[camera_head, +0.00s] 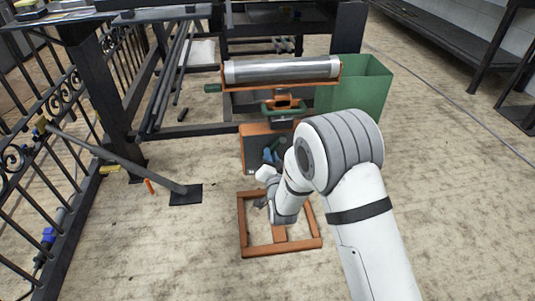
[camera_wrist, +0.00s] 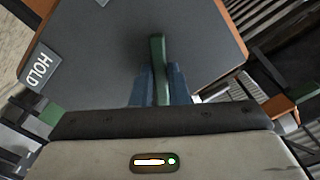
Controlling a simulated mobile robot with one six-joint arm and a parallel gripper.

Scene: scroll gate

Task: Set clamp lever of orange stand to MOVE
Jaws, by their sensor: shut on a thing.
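The orange stand (camera_head: 253,129) stands on the floor at the centre of the head view, with a grey roller (camera_head: 280,69) across its top. In the wrist view its dark grey plate (camera_wrist: 100,45) with orange edges fills the upper part. A HOLD label (camera_wrist: 40,68) is on the plate's left side; no MOVE label shows. The green clamp lever (camera_wrist: 157,55) stands out from the plate, pointing up in the picture. My gripper (camera_wrist: 160,88) is shut on the lever, one blue finger on each side. In the head view my gripper (camera_head: 269,156) is at the stand's front, and the lever is hard to see there.
A green bin (camera_head: 355,92) stands right of the stand. A black iron gate (camera_head: 62,160) and a slanted bar (camera_head: 120,160) with a floor plate are at left. The floor at right is mostly clear.

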